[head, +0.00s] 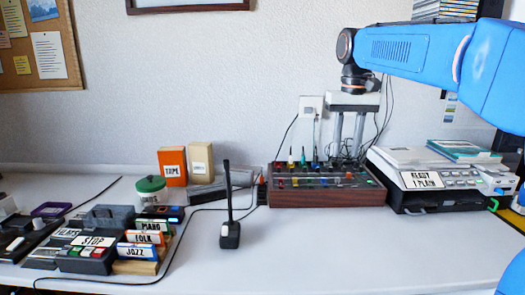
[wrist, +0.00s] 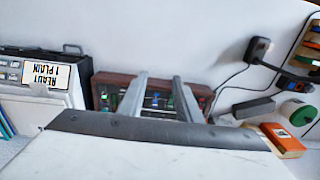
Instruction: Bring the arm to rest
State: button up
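My blue arm (head: 420,50) reaches in from the right in the head view, with its wrist bent downward. My gripper (head: 348,154) points down above the back part of a wood-sided mixer box (head: 325,198) with coloured knobs. Its two grey fingers are apart with nothing between them. The wrist view also shows the gripper (wrist: 158,80), its fingers spread over the mixer (wrist: 104,88). Whether the fingertips touch the mixer is hard to tell, but a gap seems to show.
A player labelled "READY 1 PLAIN" (head: 425,182) stands right of the mixer. Disc cases labelled PIANO, FOLK and JAZZ (head: 136,252), a "STOP" button box (head: 92,255), a green-lidded jar (head: 151,190) and an orange box (head: 172,166) lie farther left.

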jog(key=s+d+f+t, duration=0.2)
jog(key=s+d+f, duration=0.1)
jog(key=s+f, duration=0.9)
jog(key=s+d+f+t, duration=0.2)
jog(key=s+d+f, duration=0.1)
jog(key=s+f, duration=0.9)
jog(key=s, duration=0.5)
jog(key=shift+s+f, duration=0.15)
jog(key=shift+f, duration=0.15)
